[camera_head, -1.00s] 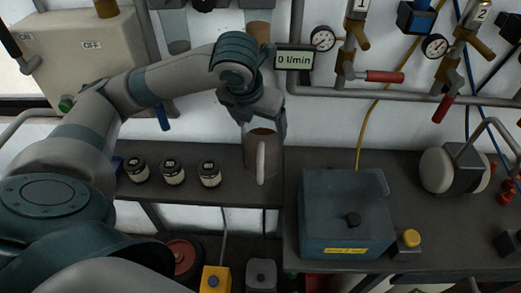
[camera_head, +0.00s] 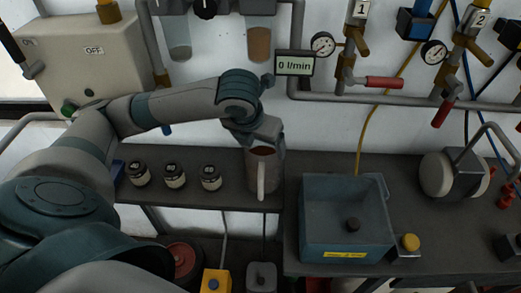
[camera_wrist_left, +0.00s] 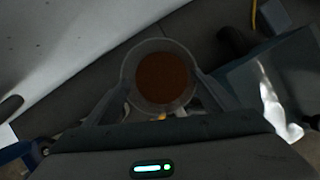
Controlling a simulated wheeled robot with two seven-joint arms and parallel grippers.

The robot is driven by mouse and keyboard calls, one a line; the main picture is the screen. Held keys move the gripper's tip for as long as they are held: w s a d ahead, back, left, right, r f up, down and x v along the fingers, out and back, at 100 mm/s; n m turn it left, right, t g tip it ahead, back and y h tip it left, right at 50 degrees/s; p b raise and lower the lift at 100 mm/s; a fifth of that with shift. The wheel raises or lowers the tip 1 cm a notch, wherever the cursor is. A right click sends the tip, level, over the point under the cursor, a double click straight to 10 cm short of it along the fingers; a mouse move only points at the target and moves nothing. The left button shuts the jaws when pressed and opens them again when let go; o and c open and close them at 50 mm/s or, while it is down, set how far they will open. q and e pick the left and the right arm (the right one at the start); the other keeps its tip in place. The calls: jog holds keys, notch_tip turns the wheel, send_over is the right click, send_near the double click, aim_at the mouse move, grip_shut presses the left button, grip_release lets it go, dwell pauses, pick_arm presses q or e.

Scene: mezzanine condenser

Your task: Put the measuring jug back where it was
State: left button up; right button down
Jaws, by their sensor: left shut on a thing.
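The measuring jug (camera_head: 264,181) is a greyish see-through vessel with a pale handle facing me, at the right end of the dark left shelf (camera_head: 226,195). It looks upright, and its base is at or just above the shelf; I cannot tell if it touches. The left wrist view looks down into the jug (camera_wrist_left: 163,79), which holds brown liquid. My left gripper (camera_head: 266,146) is shut on the jug near its rim, and in the wrist view its fingers lie on either side. My right gripper is not in view.
Several small dark-lidded jars (camera_head: 173,176) stand on the shelf left of the jug. A blue-grey open bin (camera_head: 347,246) stands on the bench to the right, past a narrow gap. Pipes with a 0 l/min display (camera_head: 294,64) run along the wall behind.

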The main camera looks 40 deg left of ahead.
pick_arm(q)
jog(key=shift+f, duration=1.15)
jog(key=o, duration=2.1)
jog(key=shift+f, duration=0.1)
jog(key=shift+c, duration=0.2)
jog(key=p+v, duration=1)
jog(key=v, duration=0.2)
